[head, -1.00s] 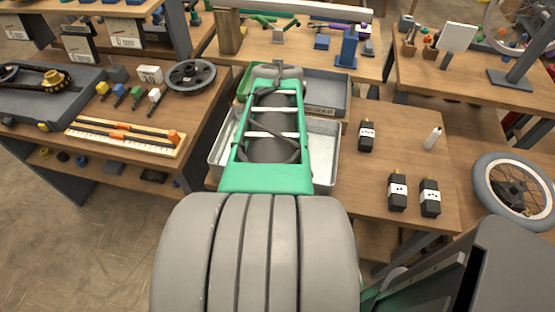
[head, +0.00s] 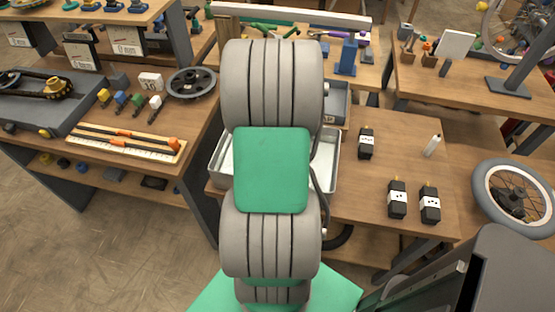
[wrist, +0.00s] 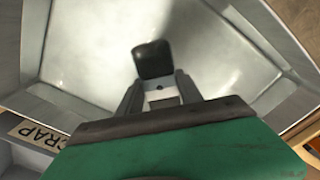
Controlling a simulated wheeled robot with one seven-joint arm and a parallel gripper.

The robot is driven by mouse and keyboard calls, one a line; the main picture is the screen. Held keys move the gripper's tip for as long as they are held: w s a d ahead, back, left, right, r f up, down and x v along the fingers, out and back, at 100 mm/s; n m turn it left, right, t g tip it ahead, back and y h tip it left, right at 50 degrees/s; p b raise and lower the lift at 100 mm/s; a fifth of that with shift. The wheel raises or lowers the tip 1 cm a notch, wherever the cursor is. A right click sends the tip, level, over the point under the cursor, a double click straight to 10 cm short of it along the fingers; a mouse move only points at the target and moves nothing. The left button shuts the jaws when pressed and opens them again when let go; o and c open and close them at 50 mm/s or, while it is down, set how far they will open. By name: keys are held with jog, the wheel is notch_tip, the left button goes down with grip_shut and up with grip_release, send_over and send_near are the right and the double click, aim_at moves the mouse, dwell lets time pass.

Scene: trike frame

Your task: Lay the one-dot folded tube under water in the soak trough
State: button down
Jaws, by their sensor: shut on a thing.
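My gripper (wrist: 158,88) is shut on a black folded tube (wrist: 153,60) with a white band, seen in the wrist view. The band is partly between the fingers and I cannot read its dots. The tube's dark end points into the pale metal soak trough (wrist: 90,45). I cannot tell whether the tube is above the water or touching it. In the head view the trough (head: 328,165) shows on both sides of my arm, which hides the gripper and held tube. More black tubes with dotted white bands stand right of the trough: one (head: 366,142) farther back, two (head: 397,198) (head: 430,203) nearer.
A grey scrap bin (head: 338,103) adjoins the trough's far side; its label (wrist: 38,134) shows in the wrist view. A spoked wheel (head: 513,195) is at far right. The left bench holds a ruled board (head: 125,140).

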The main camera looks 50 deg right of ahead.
jog(key=shift+a+f, duration=0.1)
jog(key=shift+f, duration=1.3)
jog(key=c, duration=0.8)
grip_release()
jog(key=shift+r, duration=0.1)
notch_tip(320, 180, up, 12)
jog(key=shift+a+r, duration=0.1)
jog(key=w+a+r+n+t, duration=0.15)
jog(key=w+a, duration=0.25)
jog(key=a, duration=0.5)
jog(key=w+a+r+n, duration=0.1)
jog(key=w+a+r, duration=0.25)
jog(key=a, duration=0.55)
jog(key=s+a+n+t, duration=0.1)
jog(key=a+n, duration=0.1)
jog(key=a, duration=1.2)
jog(key=shift+r+t, duration=0.2)
jog(key=shift+t, duration=0.15)
